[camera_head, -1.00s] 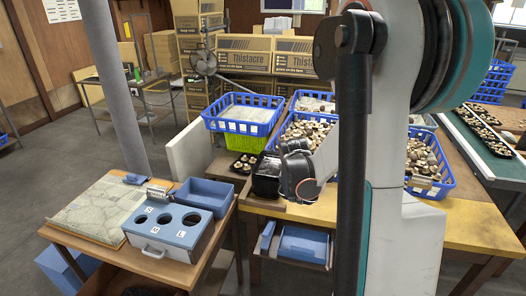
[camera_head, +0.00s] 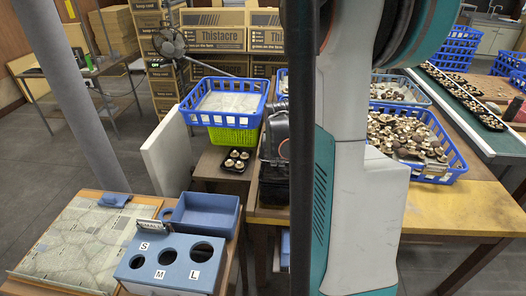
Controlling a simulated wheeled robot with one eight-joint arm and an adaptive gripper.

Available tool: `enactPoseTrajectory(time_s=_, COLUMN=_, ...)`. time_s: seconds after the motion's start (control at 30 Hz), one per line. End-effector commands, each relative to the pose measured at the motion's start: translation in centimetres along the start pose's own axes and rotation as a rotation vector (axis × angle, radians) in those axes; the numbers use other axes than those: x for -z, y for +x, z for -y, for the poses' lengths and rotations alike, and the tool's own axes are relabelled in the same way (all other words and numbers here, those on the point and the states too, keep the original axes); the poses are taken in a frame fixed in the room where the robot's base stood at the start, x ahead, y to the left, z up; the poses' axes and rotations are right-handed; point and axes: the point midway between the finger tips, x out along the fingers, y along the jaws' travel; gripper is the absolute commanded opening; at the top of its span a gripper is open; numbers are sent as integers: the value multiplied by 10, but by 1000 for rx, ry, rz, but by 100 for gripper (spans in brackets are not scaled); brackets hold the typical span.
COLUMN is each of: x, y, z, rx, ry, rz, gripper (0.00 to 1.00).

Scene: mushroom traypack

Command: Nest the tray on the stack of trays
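A black stack of trays (camera_head: 272,190) stands at the left end of the wooden table, partly hidden by my arm. A dark rounded part of my arm's end is just above and against it in the picture. My gripper (camera_head: 276,138) seems to be there, largely covered by my arm. Its fingers do not show, nor whether it holds a tray. A small black tray (camera_head: 222,165) with several mushrooms sits on a low wooden stand left of the stack.
A blue crate (camera_head: 205,121) sits on a green crate (camera_head: 232,136) behind the small tray. A blue crate of mushrooms (camera_head: 456,171) stands right. A blue sizing box (camera_head: 172,266) and open blue bin (camera_head: 205,213) are front left. A white panel (camera_head: 166,160) stands nearby.

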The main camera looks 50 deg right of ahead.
Motion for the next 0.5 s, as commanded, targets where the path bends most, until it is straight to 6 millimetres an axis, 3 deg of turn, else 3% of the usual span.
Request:
enactPoseTrajectory(time_s=0.27, x=0, y=10, z=4, rx=0, ry=0, rz=0, gripper=0)
enactPoseTrajectory(time_s=0.5, x=0, y=32, z=13, rx=0, ry=0, rz=0, gripper=0)
